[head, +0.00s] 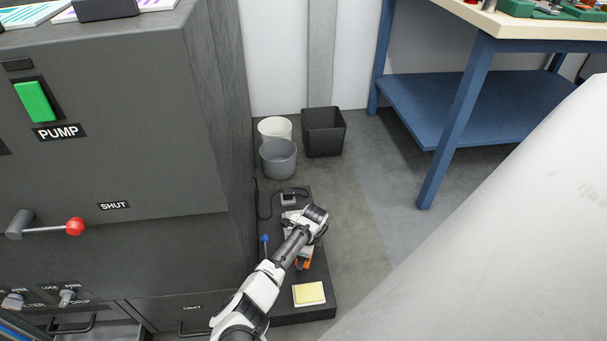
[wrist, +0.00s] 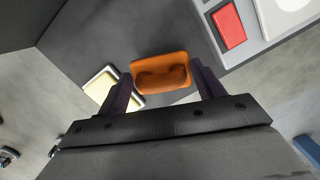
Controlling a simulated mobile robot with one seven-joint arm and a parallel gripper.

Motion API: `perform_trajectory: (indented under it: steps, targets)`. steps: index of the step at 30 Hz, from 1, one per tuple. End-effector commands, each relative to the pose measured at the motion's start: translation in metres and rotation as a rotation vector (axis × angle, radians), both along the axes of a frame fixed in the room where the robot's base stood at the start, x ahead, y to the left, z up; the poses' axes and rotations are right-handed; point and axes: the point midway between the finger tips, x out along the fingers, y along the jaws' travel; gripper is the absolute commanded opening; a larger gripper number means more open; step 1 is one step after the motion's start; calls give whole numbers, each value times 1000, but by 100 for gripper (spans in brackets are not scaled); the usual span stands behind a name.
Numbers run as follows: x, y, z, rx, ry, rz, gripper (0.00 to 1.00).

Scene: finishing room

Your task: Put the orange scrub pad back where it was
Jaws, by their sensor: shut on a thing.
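The orange scrub pad (wrist: 161,73) sits between the two dark fingers of my gripper (wrist: 163,88) in the wrist view. My gripper is shut on it, with a finger at each side. In the head view only a small orange part of the pad (head: 306,264) shows past my arm, over the low dark platform (head: 318,313). I cannot tell whether the pad touches the platform. My arm hides most of the gripper in the head view.
A yellow-and-white pad (head: 309,293) lies at the platform's near end. A blue-topped thing (head: 265,239) stands by the grey cabinet (head: 150,190). Bins (head: 324,132) stand beyond the platform. A red piece on a light grey thing (wrist: 229,27) shows in the wrist view. Floor right of the platform is clear.

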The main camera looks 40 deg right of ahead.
Motion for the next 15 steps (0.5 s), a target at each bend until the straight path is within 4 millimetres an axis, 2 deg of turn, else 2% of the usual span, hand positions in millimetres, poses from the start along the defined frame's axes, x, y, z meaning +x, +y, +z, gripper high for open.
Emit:
perform_trajectory:
  steps: [1, 7, 15]
  targets:
    - [0, 0, -10, 1, 1, 0, 46]
    - [0, 0, -36, 0, 0, 0, 46]
    - [0, 0, -37, -1, 1, 1, 46]
